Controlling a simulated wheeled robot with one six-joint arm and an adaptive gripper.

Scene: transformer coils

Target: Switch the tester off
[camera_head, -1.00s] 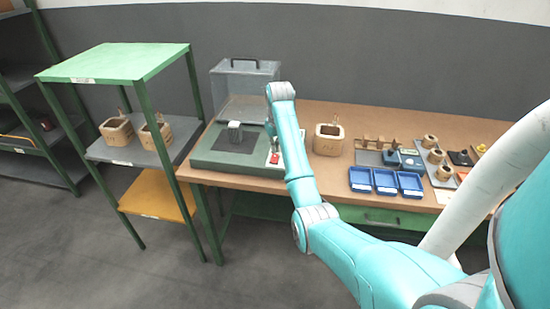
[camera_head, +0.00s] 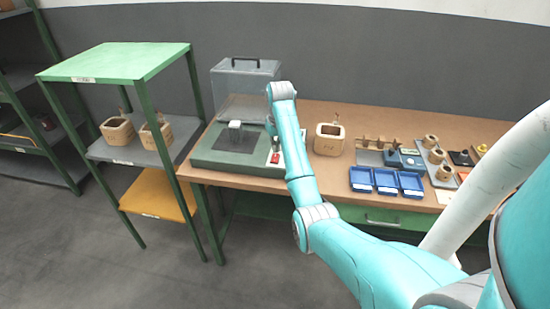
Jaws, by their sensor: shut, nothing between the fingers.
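The tester (camera_head: 205,160) is a green-grey flat box at the left end of the bench. Its clear cover (camera_head: 230,85) with a dark handle stands raised at the back. A red switch (camera_head: 275,158) sits on a light panel at the tester's right front. My gripper (camera_head: 275,143) is just above and behind the switch, partly hidden by my forearm. It is shut and empty. Whether it touches the switch, and the switch's position, I cannot tell.
A wooden coil box (camera_head: 328,143) stands right of the tester. Blue trays (camera_head: 385,183) and small coils on a grey plate (camera_head: 438,165) lie farther right. A green-framed shelf (camera_head: 115,65) with two coil boxes stands close on the left.

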